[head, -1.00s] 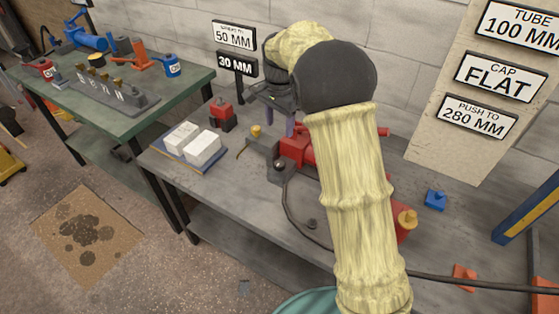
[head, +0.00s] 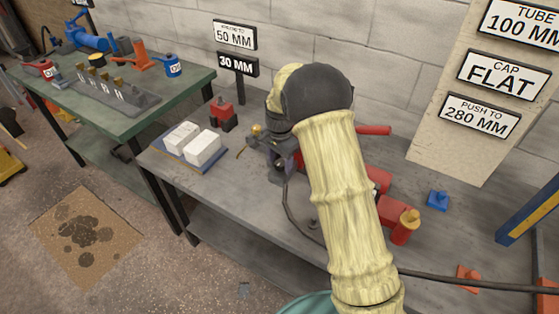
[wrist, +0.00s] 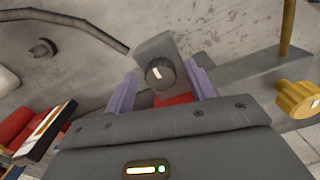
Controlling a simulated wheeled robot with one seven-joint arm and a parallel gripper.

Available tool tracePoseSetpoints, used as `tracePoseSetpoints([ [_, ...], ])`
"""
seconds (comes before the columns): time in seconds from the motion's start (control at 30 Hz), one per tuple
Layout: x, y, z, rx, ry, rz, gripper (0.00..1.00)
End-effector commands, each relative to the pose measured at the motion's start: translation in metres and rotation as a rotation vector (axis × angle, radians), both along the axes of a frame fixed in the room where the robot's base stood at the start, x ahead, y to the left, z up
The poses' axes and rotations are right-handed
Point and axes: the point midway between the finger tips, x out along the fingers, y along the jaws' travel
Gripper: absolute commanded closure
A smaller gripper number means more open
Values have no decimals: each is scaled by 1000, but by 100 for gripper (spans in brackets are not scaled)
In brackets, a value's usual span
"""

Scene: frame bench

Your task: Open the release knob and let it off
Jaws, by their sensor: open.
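The release knob (wrist: 160,73) is a dark round knob with a white mark, on a grey block in the wrist view. My gripper (wrist: 162,69) is open, with one purple finger on each side of the block and knob. I cannot tell whether either finger touches. A bit of the red pump (wrist: 174,99) shows below the block. In the head view my arm covers most of the red pump (head: 378,178), and the knob is hidden. My gripper there sits low over the pump's grey end, mostly hidden by my wrist.
A black hose (head: 291,207) runs along the bench (head: 240,205). White blocks (head: 203,144) on a blue-edged board and a small red-and-black piece (head: 222,112) stand left. A blue piece (head: 438,199) lies right.

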Motion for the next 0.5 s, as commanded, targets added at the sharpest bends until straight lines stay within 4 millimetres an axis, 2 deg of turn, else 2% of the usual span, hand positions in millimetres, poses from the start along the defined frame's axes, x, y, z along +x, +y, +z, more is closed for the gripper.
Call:
tracePoseSetpoints([
  [0.23,0,-1,-1,0,0,-2,45],
  [0.43,0,-1,0,0,0,-1,84],
  [0.47,0,0,0,-1,1,0,89],
  [0.5,0,0,0,-1,1,1,89],
])
